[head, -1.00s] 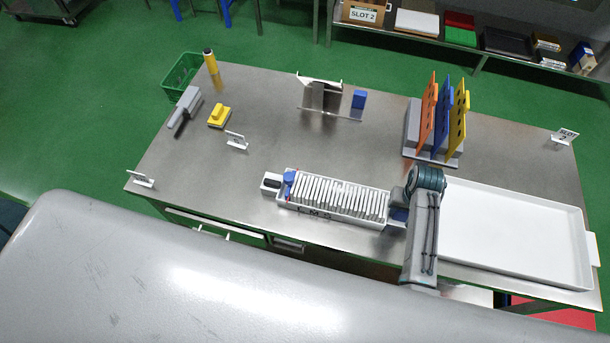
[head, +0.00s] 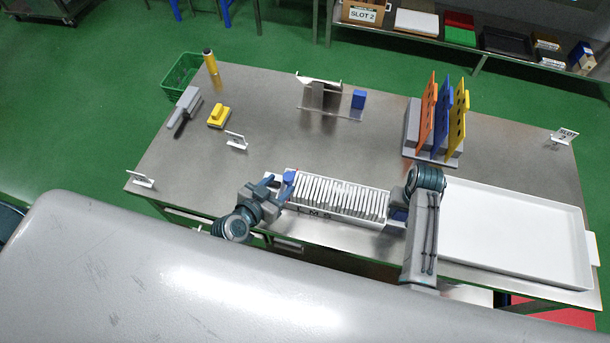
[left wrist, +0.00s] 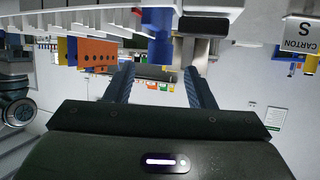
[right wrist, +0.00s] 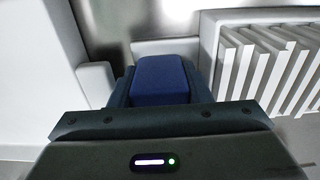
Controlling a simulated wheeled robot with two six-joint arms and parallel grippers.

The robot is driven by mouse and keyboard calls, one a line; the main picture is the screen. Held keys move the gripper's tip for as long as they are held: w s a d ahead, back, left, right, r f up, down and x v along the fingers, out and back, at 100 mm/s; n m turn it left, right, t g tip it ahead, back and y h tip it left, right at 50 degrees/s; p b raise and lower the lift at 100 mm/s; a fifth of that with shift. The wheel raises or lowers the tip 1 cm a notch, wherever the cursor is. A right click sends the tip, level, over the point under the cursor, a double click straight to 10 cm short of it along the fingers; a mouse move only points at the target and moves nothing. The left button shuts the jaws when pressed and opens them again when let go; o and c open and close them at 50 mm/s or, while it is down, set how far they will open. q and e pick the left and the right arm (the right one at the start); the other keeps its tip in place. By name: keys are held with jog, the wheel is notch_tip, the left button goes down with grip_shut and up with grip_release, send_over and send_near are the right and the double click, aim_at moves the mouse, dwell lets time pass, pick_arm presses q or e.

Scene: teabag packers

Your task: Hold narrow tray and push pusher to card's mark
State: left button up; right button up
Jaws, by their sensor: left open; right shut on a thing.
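The narrow white tray (head: 345,215) stands near the table's front edge, with L, M, S letters on its front wall and a row of upright white packets (head: 338,196). The blue pusher (head: 289,178) is at its left end; it shows at the top of the left wrist view (left wrist: 158,30). My left gripper (head: 276,186) is open beside that end, its fingers apart near the pusher. My right gripper (right wrist: 160,95) is shut on the blue block (right wrist: 160,78) at the tray's right end, mostly hidden in the head view. A card reading CARTON S (left wrist: 300,45) shows in the left wrist view.
A large empty white tray (head: 510,235) lies right of my right arm. A rack of orange, blue and yellow boards (head: 433,155) stands behind. A yellow block (head: 218,116), small stand-up cards (head: 236,140) and a clear stand (head: 330,103) are further back. Mid-table is clear.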

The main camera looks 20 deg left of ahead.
aim_at(285, 180)
pick_arm(q)
jog(key=x, duration=0.5)
jog(key=shift+w+f, duration=0.1)
jog(key=shift+w, duration=0.05)
